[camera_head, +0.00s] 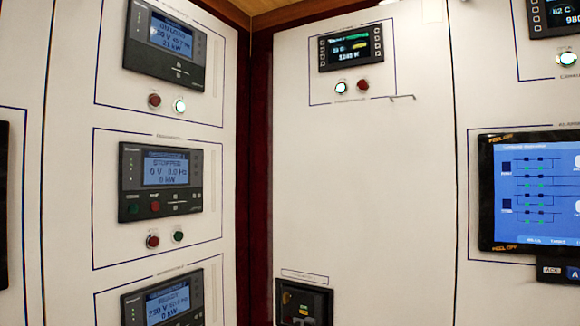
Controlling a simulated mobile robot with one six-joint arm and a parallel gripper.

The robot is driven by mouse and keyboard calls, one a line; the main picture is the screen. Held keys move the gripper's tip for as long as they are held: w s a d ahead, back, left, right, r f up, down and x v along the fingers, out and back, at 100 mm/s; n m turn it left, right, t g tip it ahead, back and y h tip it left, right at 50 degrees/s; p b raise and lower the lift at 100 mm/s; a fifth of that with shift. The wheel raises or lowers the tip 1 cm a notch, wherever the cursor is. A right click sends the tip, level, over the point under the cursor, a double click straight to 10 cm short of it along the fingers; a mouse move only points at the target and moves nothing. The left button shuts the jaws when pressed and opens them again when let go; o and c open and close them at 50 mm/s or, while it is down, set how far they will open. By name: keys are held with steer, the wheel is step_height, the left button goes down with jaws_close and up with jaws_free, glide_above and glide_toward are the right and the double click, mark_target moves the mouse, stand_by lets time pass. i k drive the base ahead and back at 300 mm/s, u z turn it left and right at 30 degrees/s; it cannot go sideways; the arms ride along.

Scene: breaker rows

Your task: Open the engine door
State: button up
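I cannot pick out an engine door for sure; no label in view reads that name clearly. A tall white panel (355,190) fills the middle, with a small display (350,47) and a lit and a red button below it. A thin, short hook-like piece (403,97) sits by the lower right of that display's outline. A dark inset unit (304,304) shows at the panel's bottom, cut off by the frame edge. My gripper is not in view.
The left wall carries several controllers, such as one reading STOPPED (160,180). A blue screen (535,190) is on the right panel. A dark red vertical strip (260,160) marks the corner. The floor is out of view.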

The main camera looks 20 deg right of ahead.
mark_target(364, 187)
steer(key=z, duration=0.8)
steer(key=k, duration=1.2)
steer(key=z, duration=0.45)
steer(key=i, duration=1.65)
steer(key=z, duration=0.15)
